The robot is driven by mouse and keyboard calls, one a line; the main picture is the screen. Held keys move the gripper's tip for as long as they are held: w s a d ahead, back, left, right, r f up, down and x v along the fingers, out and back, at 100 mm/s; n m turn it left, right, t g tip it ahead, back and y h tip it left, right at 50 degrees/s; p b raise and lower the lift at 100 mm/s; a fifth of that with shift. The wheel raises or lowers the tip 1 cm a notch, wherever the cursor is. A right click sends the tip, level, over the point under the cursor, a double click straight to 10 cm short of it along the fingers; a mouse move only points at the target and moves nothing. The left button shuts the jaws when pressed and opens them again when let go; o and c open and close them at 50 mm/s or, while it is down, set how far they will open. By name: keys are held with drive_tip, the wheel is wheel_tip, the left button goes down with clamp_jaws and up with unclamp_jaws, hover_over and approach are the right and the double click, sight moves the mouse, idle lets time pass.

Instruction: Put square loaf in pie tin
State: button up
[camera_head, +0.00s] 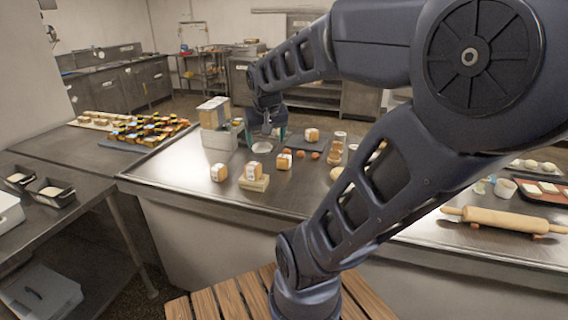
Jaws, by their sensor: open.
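My gripper (265,138) is open over the back left of the steel counter, its two teal fingers apart, with nothing visible between them. A small round pale dish that looks like the pie tin (261,149) lies just below and in front of it. Several small square, bread-like blocks with pale labels stand nearby: one at the front left (218,173), one on a pale slab (253,171), one right of that (284,161) and one on a dark board (312,135). I cannot tell which is the square loaf.
A white box with stacked goods (215,125) stands left of my gripper. Small brown round items (301,154) and stacked buns (335,152) are to the right. A rolling pin (503,221) lies at the right. The counter's front left is clear.

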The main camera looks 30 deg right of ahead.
drive_tip(key=w+d+f+m+h, duration=0.1)
drive_tip(key=w+d+f+m, duration=0.2)
drive_tip(key=w, duration=0.4)
drive_tip(key=w+d+f+m+h, duration=0.1)
drive_tip(key=w+d+f, duration=0.2)
drive_tip(key=w+d, duration=0.3)
drive_tip(key=m+g, duration=0.1)
drive_tip(key=m, duration=0.2)
approach(284, 156)
drive_tip(key=shift+x, duration=6.05)
drive_tip(key=c, duration=1.2)
drive_tip(key=shift+o, duration=0.2)
